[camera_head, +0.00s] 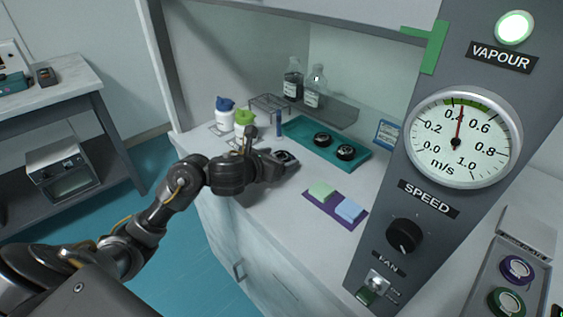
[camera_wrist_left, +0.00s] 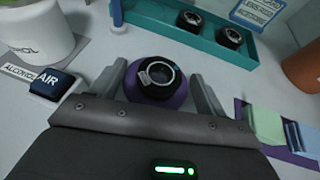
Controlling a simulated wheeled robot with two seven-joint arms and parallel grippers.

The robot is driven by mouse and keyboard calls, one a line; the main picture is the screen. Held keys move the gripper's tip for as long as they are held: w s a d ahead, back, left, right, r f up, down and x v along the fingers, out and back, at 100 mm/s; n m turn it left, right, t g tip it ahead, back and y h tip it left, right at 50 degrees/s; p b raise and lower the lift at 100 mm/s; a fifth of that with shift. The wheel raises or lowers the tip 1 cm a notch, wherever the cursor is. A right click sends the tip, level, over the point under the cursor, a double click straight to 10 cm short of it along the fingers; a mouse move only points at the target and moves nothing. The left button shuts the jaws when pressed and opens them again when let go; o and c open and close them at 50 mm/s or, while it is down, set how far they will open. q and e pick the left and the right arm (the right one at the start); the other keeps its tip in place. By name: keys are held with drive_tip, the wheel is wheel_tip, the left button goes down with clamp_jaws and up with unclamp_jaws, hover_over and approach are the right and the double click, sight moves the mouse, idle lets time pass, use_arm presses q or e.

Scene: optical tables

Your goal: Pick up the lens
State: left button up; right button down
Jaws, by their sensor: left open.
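A round lens in a black mount (camera_wrist_left: 159,76) sits on or in a round purple holder (camera_wrist_left: 170,101) on the worktop. In the wrist view it lies between the two fingers of my left gripper (camera_wrist_left: 158,78), with a gap on each side. In the head view my left gripper (camera_head: 284,163) is low over the worktop, open around the dark lens (camera_head: 283,155), which it partly hides. Two more black ringed lenses (camera_head: 322,139) stand in the teal tray (camera_head: 297,127) behind. My right gripper is not in view.
White bottles with blue and green caps (camera_head: 224,120) and a wire rack (camera_head: 268,102) stand left of the tray. A purple mat (camera_head: 322,208) with green and blue pads lies to the right. The gauge panel (camera_head: 430,210) stands at right.

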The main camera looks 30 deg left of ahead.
use_arm(q)
drive_tip(key=shift+w, duration=0.25)
drive_tip(key=shift+c, duration=0.2)
drive_tip(key=c, duration=1)
drive_tip(key=shift+c, duration=0.2)
